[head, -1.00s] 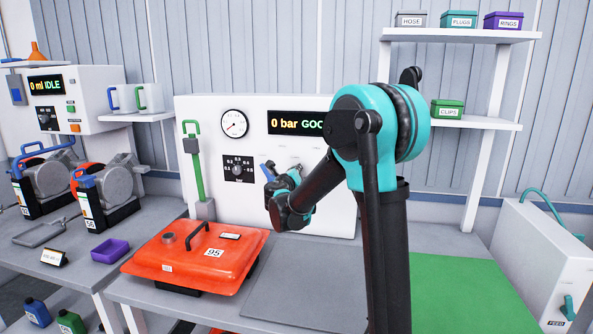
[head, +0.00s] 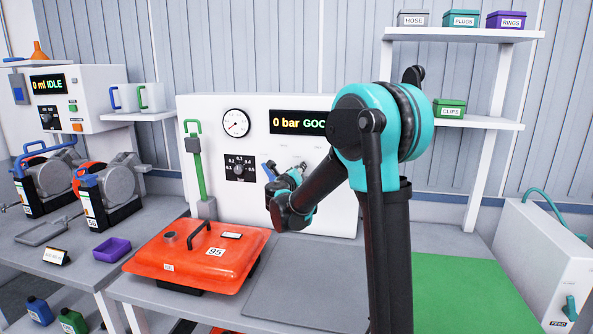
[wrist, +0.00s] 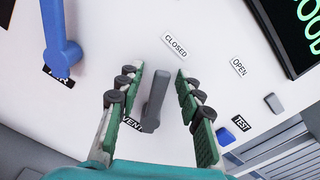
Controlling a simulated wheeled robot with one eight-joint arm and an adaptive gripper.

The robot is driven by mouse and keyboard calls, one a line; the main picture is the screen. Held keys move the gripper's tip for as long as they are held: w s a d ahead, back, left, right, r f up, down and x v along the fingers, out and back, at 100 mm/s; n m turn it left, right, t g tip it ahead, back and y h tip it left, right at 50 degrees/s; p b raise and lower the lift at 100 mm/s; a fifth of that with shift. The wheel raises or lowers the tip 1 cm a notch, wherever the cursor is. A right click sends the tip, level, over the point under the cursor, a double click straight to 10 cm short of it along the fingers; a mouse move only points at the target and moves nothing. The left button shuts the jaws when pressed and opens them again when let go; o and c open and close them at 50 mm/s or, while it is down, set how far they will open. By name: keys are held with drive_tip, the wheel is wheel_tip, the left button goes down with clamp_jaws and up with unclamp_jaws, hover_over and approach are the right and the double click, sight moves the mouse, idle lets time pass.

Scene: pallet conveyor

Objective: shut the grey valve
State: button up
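The grey valve (wrist: 155,103) is a lever on the white panel, beside a label reading VENT. In the wrist view it stands between my gripper's two green-padded fingers, with a visible gap on each side. My gripper (wrist: 158,76) is open around the lever. CLOSED (wrist: 175,45) and OPEN (wrist: 239,66) labels are on the panel beyond the fingertips. In the head view my gripper (head: 287,182) is at the front of the white machine (head: 342,205), and my arm hides part of that panel. The grey valve is not clear there.
A blue lever (wrist: 57,45) labelled AIR is left of my gripper in the wrist view. A blue TEST button (wrist: 225,137) is at the right. The display (head: 297,122) reads 0 bar. An orange lidded container (head: 210,258) lies on the bench below.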

drive_tip(key=v, duration=1.1)
drive_tip(key=shift+s, duration=0.25)
drive_tip(key=shift+a, duration=0.1)
